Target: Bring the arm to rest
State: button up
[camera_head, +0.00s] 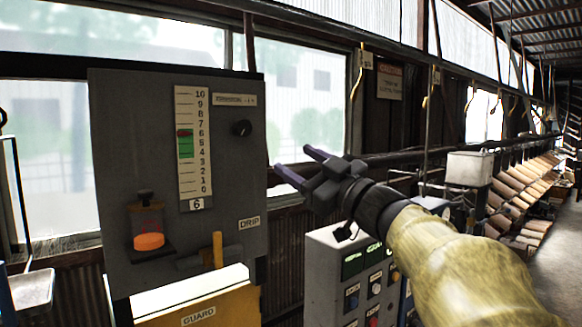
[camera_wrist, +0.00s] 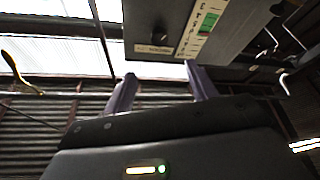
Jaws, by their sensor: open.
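My gripper (camera_head: 297,168) is open and empty, raised in the middle of the head view, with my arm coming in from the lower right. Its two purple fingers stand apart in the wrist view (camera_wrist: 160,92), with nothing between them. In the head view it appears just right of a grey panel (camera_head: 105,120) with a 0 to 10 scale (camera_head: 193,145). I cannot tell the exact distance between them.
The panel bears a black knob (camera_head: 241,128) and an orange lamp or cup (camera_head: 149,241). A grey control box (camera_head: 325,265) stands below my gripper. Hooks (camera_head: 357,70) hang from the overhead rail.

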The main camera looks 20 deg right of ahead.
jog(key=w+d+f+m+h, duration=0.1)
jog(key=w+f+m+h, duration=0.25)
jog(key=f, duration=0.35)
jog(key=w+d+f+m+h, duration=0.1)
jog(key=w+f+m+h, duration=0.1)
jog(key=f+m+h, duration=0.4)
notch_tip(320, 180, down, 16)
jog(key=s+a+m+g+h, duration=0.1)
jog(key=g+h, duration=0.1)
jog(key=g, duration=0.4)
jog(key=s+a+f+g, duration=0.4)
jog(key=s+f+g, duration=0.1)
jog(key=s+f, duration=0.5)
jog(key=s+a+f+g+y, duration=0.1)
jog(key=s+a+f+g, duration=0.3)
jog(key=s+f, duration=0.5)
notch_tip(320, 180, down, 3)
jog(key=shift+s+a+r+g, duration=0.1)
jog(key=shift+s+a+g, duration=0.2)
jog(key=shift+g, duration=0.7)
jog(key=shift+y, duration=0.25)
